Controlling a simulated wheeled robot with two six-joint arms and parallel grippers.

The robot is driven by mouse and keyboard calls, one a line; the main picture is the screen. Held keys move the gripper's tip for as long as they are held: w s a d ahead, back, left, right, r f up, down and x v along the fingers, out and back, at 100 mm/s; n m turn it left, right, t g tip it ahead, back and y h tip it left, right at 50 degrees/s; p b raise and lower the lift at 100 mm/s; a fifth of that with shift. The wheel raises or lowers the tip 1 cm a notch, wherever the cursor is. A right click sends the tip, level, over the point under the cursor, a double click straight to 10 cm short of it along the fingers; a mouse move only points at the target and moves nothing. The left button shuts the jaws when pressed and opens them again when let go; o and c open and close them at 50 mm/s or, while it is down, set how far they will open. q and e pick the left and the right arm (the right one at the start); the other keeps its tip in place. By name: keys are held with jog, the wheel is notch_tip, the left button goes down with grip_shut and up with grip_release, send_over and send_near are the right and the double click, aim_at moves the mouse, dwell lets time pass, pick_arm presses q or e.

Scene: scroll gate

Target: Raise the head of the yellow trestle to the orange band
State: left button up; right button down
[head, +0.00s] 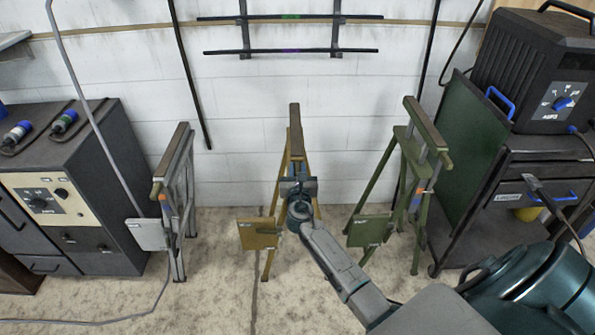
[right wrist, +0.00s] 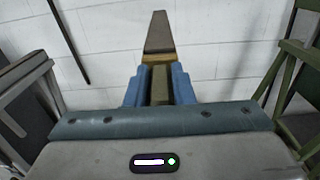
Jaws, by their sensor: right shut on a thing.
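The yellow trestle (head: 268,225) stands in the middle of the head view, between a grey and a green one. Its dark-topped head beam (head: 295,125) points away toward the wall. My right gripper (head: 298,186) is at the near end of the trestle, just below the head. In the right wrist view, its blue fingers (right wrist: 159,88) are closed on a yellowish post (right wrist: 160,84) under the head beam (right wrist: 157,35). No orange band shows on the yellow trestle; my gripper and arm cover part of its front. My left gripper is not in view.
The grey trestle (head: 184,160) stands left and the green trestle (head: 426,130) right, each with an orange mark. A dark cabinet (head: 110,205) is far left, a cart (head: 480,225) far right. Bare floor lies between the trestles. A grey cable (head: 95,115) hangs at left.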

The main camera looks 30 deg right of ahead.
notch_tip(320, 180, up, 4)
jog(key=shift+w+d+f+p, duration=0.1)
jog(key=shift+w+p, duration=0.05)
jog(key=shift+p, duration=0.65)
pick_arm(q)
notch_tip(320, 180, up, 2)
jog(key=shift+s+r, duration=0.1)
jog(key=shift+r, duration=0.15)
pick_arm(e)
jog(key=c, duration=1.2)
grip_release()
jog(key=shift+c, duration=0.2)
jog(key=shift+f, duration=0.2)
jog(key=shift+s+a+f, duration=0.1)
jog(key=shift+s+a, duration=0.1)
jog(key=shift+s, duration=0.15)
pick_arm(q)
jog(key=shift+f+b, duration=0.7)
jog(key=shift+b, duration=0.05)
pick_arm(e)
jog(key=v, duration=1)
jog(key=shift+s, duration=0.15)
